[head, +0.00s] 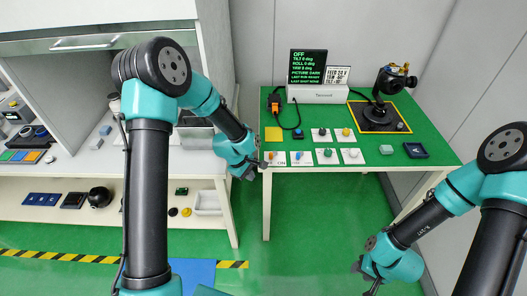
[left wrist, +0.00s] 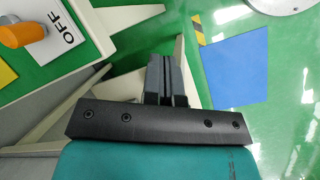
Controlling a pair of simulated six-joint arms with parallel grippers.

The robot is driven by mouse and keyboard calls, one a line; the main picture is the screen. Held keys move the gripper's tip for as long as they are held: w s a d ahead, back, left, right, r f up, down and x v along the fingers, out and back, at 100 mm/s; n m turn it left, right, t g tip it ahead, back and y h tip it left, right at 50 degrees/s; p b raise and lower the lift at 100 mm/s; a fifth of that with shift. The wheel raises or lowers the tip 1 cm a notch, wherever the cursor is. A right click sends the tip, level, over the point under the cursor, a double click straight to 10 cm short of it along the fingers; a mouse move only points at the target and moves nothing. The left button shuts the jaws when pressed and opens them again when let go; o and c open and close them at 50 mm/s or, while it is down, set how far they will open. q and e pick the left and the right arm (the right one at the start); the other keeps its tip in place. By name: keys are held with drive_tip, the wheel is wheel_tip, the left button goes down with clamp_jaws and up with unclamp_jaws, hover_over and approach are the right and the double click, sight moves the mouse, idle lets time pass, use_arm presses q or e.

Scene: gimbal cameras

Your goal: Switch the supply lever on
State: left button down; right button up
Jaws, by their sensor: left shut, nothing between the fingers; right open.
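The supply lever (head: 271,156) has an orange handle on a white plate at the front left corner of the green table. Its orange handle (left wrist: 20,34) also shows at the upper left of the left wrist view, beside a white label reading OFF (left wrist: 68,28). My left gripper (head: 259,165) is at the table's front left corner, just left of the lever. In the left wrist view my left gripper (left wrist: 166,75) is shut and empty, with its fingers apart from the lever. My right gripper (head: 370,288) is open, low at the lower right, far from the lever.
Several small knobs and switches on white plates, such as a blue one (head: 297,157), stand right of the lever. A white shelf unit (head: 220,165) is at the left.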

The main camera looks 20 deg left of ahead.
use_arm(q)
drive_tip(key=w+r+n, duration=0.7)
drive_tip(key=w+r, duration=0.1)
drive_tip(key=r, duration=0.5)
drive_tip(key=shift+w+a+r+n, duration=0.25)
drive_tip(key=shift+w+a+n, duration=0.15)
drive_tip(key=shift+f, duration=0.15)
approach(269, 159)
drive_tip(key=x, duration=0.5)
drive_tip(key=shift+a, duration=0.25)
drive_tip(key=shift+d, duration=0.15)
